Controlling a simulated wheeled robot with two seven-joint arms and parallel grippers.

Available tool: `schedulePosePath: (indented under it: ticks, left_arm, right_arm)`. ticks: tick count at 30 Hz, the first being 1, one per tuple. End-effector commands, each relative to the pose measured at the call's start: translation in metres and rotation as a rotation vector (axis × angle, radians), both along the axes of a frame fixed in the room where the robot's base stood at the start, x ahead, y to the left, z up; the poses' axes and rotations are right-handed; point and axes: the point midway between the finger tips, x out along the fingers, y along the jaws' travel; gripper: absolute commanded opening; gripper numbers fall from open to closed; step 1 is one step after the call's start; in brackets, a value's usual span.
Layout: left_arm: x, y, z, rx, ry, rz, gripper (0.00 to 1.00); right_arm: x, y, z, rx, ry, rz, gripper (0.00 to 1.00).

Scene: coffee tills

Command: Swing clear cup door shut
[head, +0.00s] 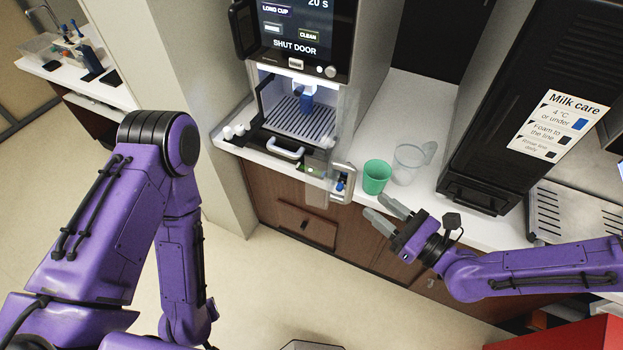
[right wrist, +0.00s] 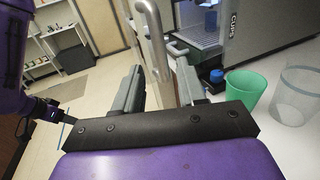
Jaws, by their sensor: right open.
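The coffee machine (head: 297,60) shows "SHUT DOOR" on its screen, and its cup bay is open with a blue cup (head: 307,103) inside. The clear cup door (head: 318,188) stands swung out toward me from the bay's right side. Its pale upright handle (right wrist: 156,45) shows in the right wrist view, in line with the space between my fingers. My right gripper (head: 381,211) is open and empty, to the right of the door in the head view; contact cannot be made out. My left arm hangs at the left, and its finger state is unclear.
A green cup (head: 376,177) and a clear jug (head: 409,164) stand on the counter (head: 450,215), close behind my right gripper. The black milk unit (head: 500,130) is at the right. A white-handled drawer (head: 285,150) sits below the bay. Open floor lies in front.

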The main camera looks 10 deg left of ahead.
Motion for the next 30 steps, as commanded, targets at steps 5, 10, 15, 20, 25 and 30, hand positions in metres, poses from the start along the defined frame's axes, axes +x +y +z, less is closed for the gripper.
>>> schedulePosePath:
  ticks: [5,10,15,20,25,30]
  left_arm:
    - [0.000,0.000,-0.012,0.000,0.000,0.000,0.56]
    - [0.000,0.000,-0.019,0.000,0.000,0.000,0.56]
    - [0.000,0.000,-0.023,0.000,0.000,0.000,0.56]
    - [0.000,0.000,-0.021,0.000,0.000,0.000,0.56]
    - [0.000,0.000,-0.023,0.000,0.000,0.000,0.56]
    - [0.000,0.000,-0.029,0.000,0.000,0.000,0.56]
  right_arm:
    - [0.013,0.019,-0.004,-0.002,-0.001,0.004,0.40]
    - [0.029,0.040,-0.003,-0.001,0.000,0.004,0.40]
    - [0.045,0.060,-0.003,-0.002,0.000,0.003,0.40]
    - [0.045,0.059,-0.001,-0.002,0.001,0.000,0.00]
    - [0.045,0.062,-0.001,-0.001,0.001,0.001,0.00]
    - [0.043,0.080,-0.002,0.001,-0.001,0.004,0.00]
